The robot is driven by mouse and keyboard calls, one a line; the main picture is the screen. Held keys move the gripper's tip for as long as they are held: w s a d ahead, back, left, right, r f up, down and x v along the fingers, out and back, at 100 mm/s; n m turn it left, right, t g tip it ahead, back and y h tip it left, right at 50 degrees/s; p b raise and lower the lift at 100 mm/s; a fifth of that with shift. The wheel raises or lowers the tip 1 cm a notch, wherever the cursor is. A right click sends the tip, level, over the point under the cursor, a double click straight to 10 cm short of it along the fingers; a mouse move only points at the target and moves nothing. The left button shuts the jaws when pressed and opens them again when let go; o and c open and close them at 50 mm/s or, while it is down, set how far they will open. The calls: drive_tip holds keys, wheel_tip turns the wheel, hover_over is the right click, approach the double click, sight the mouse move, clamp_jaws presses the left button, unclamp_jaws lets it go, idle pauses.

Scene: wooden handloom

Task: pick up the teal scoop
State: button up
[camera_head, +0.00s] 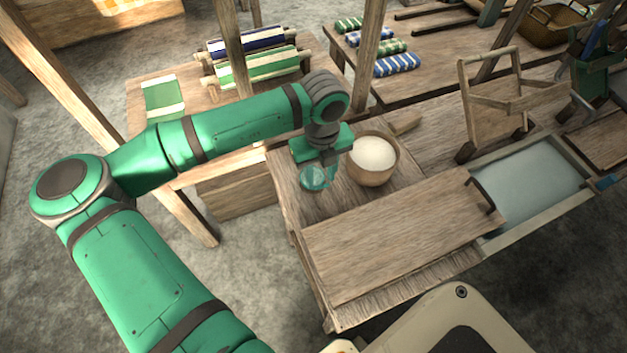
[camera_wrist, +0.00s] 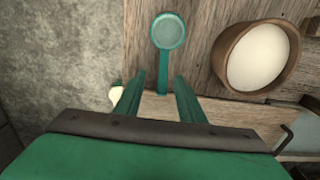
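The teal scoop (camera_head: 314,178) lies on the wooden table beside the bowl, partly hidden by my gripper (camera_head: 327,163) in the head view. In the wrist view the scoop (camera_wrist: 169,31) has its round bowl toward the top and its thin handle pointing down toward my gripper (camera_wrist: 160,80). My gripper is open, its two fingers apart. The handle shows in the gap between the fingers, with space on both sides. Whether the fingertips are at the handle's height cannot be told.
A wooden bowl (camera_head: 372,172) of white stuff stands close to the right of the scoop; it also shows in the wrist view (camera_wrist: 233,62). A wooden board (camera_head: 400,235) lies in front. Loom posts (camera_head: 367,50) rise behind my arm. Rolled cloths (camera_head: 262,66) lie at the back.

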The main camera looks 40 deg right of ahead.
drive_tip(key=f, duration=0.4)
drive_tip(key=shift+s+d+f, duration=0.15)
drive_tip(key=shift+s+d, duration=0.1)
drive_tip(key=shift+s, duration=0.1)
clamp_jaws()
drive_tip(key=shift+w, duration=0.15)
